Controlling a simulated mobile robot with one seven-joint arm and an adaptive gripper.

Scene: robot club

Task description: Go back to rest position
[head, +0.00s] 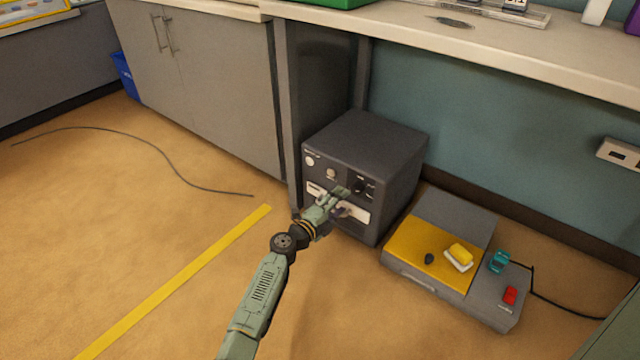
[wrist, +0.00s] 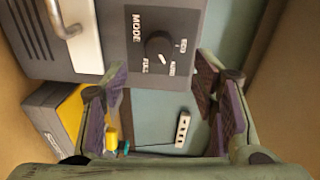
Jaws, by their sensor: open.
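My gripper (head: 340,200) is at the front of a dark grey box-shaped machine (head: 366,140) under the counter. In the wrist view my gripper (wrist: 165,95) is open, its purple-padded fingers apart with nothing held between them. The machine's panel (wrist: 190,40) fills the top of that view, with a black knob (wrist: 158,45) marked MODE just beyond the fingers. A metal handle (wrist: 62,18) on a white panel shows at the upper left. In the head view my fingers hide part of the machine's front, and I cannot tell whether they touch it.
A low grey and yellow unit (head: 411,250) stands on the floor right of the machine, with a yellow block (head: 460,253) and a red button (head: 510,295). The counter (head: 480,45) overhangs the machine. A cable (head: 150,145) lies on open floor at left, beyond a yellow stripe (head: 180,278).

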